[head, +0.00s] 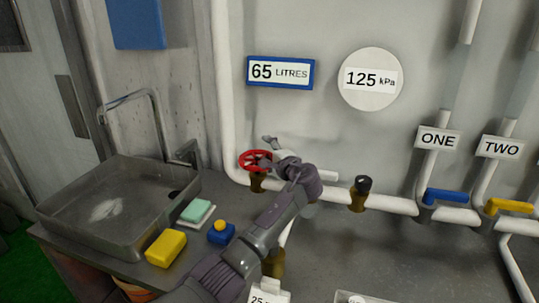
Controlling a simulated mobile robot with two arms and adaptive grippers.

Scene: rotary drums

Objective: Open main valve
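A red round handwheel (251,161) sits on a brass fitting on the white pipe, left of centre in the head view. I see no label naming it as the main valve. My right gripper is not in view.
A metal sink (105,215) with a tap is at left, beside a green sponge (197,210), yellow block (166,248) and blue box with a yellow button (221,233). A black-knobbed valve (361,192), blue lever (446,196) and yellow lever (509,206) are at right. Signs read 65 LITRES (280,72) and 125 kPa (370,79).

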